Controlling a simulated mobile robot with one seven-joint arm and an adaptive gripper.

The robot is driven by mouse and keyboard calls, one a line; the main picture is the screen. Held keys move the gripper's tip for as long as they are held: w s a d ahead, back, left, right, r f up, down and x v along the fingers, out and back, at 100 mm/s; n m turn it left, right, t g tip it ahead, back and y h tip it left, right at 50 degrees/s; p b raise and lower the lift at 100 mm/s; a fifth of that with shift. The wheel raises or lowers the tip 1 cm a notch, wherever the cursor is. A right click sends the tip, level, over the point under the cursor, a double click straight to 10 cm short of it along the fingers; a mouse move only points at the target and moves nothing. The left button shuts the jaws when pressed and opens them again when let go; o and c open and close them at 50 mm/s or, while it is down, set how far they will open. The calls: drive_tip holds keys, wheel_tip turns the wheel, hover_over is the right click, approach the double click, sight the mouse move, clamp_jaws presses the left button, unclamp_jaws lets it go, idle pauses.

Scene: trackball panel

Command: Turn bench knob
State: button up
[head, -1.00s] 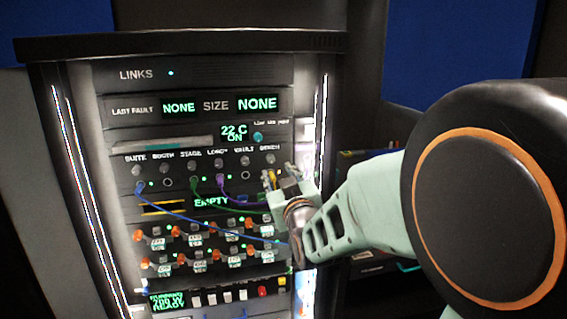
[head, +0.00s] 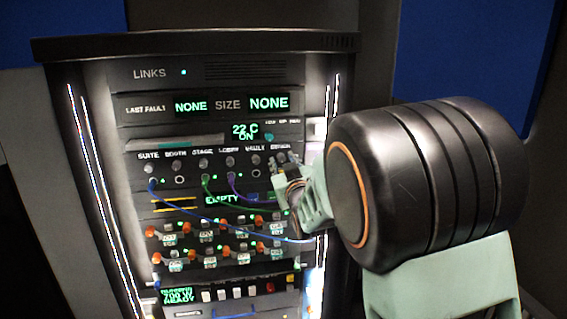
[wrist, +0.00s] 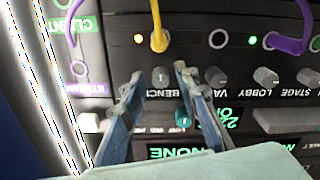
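The bench knob (wrist: 160,76) is a small grey knob by the BENCH label, in a row of like knobs on the rack panel. In the wrist view, which shows the panel upside down, it sits between the two fingertips of my gripper (wrist: 158,74). The fingers are apart, with a gap on each side of the knob; whether they reach its depth I cannot tell. In the head view my gripper (head: 284,172) is at the right end of the knob row, close to the panel, and largely hides the area below the BENCH label.
The vault knob (wrist: 215,76) is just right of my right-hand finger. A yellow cable (wrist: 159,40) is plugged in close to the bench knob. Purple (wrist: 290,44), green and blue cables hang across the panel. A teal knob (wrist: 183,118) lies near the fingers.

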clamp_jaws()
drive_tip(key=shift+f+m+b, duration=0.15)
drive_tip(key=shift+m+b, duration=0.25)
drive_tip(key=shift+b, duration=0.4)
drive_tip(key=m+b, duration=0.2)
drive_tip(key=b, duration=0.1)
drive_tip(key=shift+f, duration=0.15)
drive_tip(key=m+b, duration=0.4)
drive_tip(key=b, duration=0.2)
drive_tip(key=m+b, duration=0.7)
drive_tip(key=b, duration=0.1)
drive_tip(key=shift+m, duration=0.3)
drive_tip(key=m+b, duration=0.3)
drive_tip(key=shift+a+r, duration=0.1)
drive_tip(key=shift+r, duration=0.2)
drive_tip(key=shift+r+m+b, duration=0.1)
drive_tip(key=shift+m+b, duration=0.2)
drive_tip(key=shift+m, duration=0.1)
